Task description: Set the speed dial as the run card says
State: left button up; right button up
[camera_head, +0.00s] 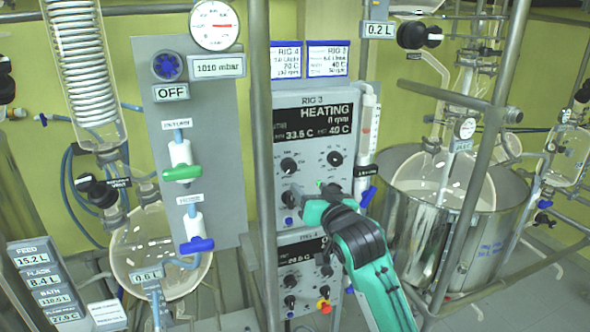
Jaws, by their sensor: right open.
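The RIG 3 control panel (311,182) stands upright in the centre. Its display (313,123) reads HEATING, 0 rpm, 33.5 C and 40 C. Black dials show at its left (289,165) and right (335,158), with another at lower left (290,197); their small labels are unreadable. Two run cards hang above, one for RIG 4 (286,60) and one for RIG 3 (327,59); their small lines are blurred. My right gripper (322,190) is open in front of the panel's lower right, hiding that part. Contact with a dial cannot be told. My left gripper is out of view.
A RIG 4 panel (299,262) with a red and yellow knob sits below. A vertical metal pole (263,150) stands just left of the panels. A steel bath (405,195) with a glass vessel is at right. A grey valve board (215,215) is at left.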

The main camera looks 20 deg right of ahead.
aim_at(291, 168)
jog(key=w+p, duration=0.1)
jog(key=w, duration=0.2)
jog(key=w+p, duration=0.1)
jog(key=w, duration=0.2)
jog(key=w+a+p, duration=0.1)
jog(key=w, duration=0.2)
jog(key=shift+w, duration=1)
jog(key=shift+c, duration=0.2)
jog(key=c, duration=1)
